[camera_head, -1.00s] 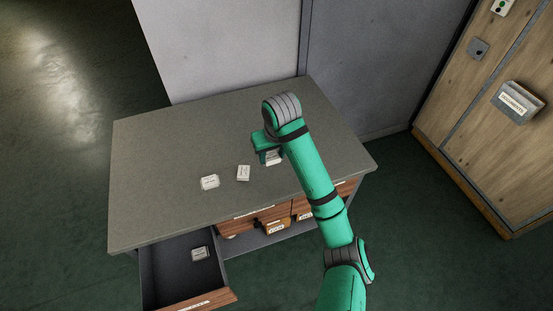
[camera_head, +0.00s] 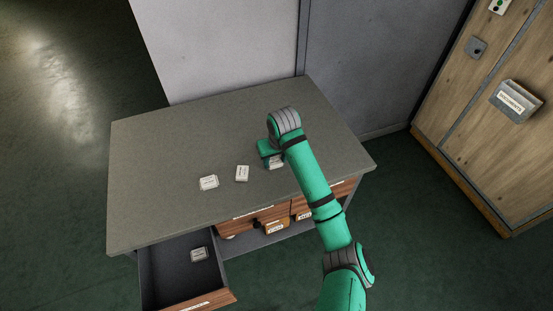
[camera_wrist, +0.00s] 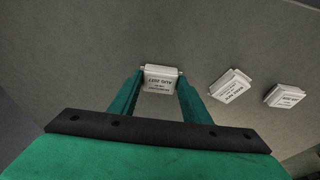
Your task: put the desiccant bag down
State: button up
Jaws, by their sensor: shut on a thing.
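My gripper (camera_wrist: 160,80) is shut on a small white labelled desiccant bag (camera_wrist: 159,79), with one green finger on each side of it. In the head view the held bag (camera_head: 276,162) shows beneath my gripper, low over or on the table top; I cannot tell whether it touches. Two similar white bags lie on the table to its left in the head view, a near one (camera_head: 242,173) and a farther one (camera_head: 208,183). The wrist view shows them to the right of the held bag, one (camera_wrist: 231,86) and another (camera_wrist: 284,95).
The grey table (camera_head: 160,150) has free room at its left and back. An open drawer (camera_head: 165,275) at the front left holds another white packet (camera_head: 199,254). A wooden cabinet with a documents box (camera_head: 517,102) stands at the right. A grey wall panel rises behind the table.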

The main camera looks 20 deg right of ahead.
jog(key=shift+f, duration=0.1)
jog(key=o, duration=1)
jog(key=shift+o, duration=0.2)
jog(key=v, duration=1.2)
